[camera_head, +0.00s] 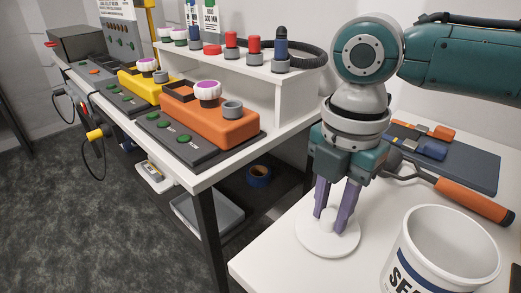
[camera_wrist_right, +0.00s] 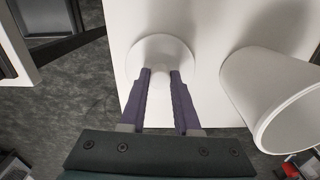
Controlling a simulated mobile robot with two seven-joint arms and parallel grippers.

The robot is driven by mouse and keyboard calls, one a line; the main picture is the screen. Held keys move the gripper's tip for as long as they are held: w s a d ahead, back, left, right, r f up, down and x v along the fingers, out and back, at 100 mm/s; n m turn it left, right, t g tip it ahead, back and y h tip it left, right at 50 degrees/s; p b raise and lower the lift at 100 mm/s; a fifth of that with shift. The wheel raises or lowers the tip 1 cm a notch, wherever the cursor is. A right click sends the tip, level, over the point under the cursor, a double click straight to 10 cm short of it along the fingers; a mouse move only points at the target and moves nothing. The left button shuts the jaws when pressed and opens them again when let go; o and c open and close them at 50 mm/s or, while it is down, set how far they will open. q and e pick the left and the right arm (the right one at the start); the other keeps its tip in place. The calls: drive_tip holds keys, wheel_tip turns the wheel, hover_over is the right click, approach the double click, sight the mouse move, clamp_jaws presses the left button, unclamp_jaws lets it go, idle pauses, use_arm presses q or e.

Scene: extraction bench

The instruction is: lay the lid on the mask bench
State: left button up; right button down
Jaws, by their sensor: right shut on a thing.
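The white round lid (camera_head: 322,243) with a central knob is at the near left part of the white bench (camera_head: 270,268) on the right, left of the bucket. It also shows in the right wrist view (camera_wrist_right: 147,50), over the bench top near its edge. My right gripper (camera_head: 333,218) points down with its purple fingers shut on the lid's knob; it shows in the wrist view too (camera_wrist_right: 161,75). The lid looks level; I cannot tell whether it touches the bench or hangs just above. A white open bucket (camera_head: 409,270) with partly visible lettering stands to its right. My left gripper is not in view.
An orange-handled tool (camera_head: 472,200) and a dark board (camera_head: 475,165) lie behind the bucket. Across a gap, another bench (camera_head: 215,172) holds an orange block (camera_head: 235,128), a yellow block (camera_head: 140,85) and a shelf with several coloured items. Blue tape (camera_head: 258,175) lies below.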

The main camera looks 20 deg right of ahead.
sight(331, 214)
drive_tip(key=shift+f, duration=0.1)
drive_tip(key=c, duration=0.6)
unclamp_jaws()
wheel_tip(331, 214, up, 12)
drive_tip(key=shift+r+p, duration=0.2)
drive_tip(key=shift+p, duration=0.65)
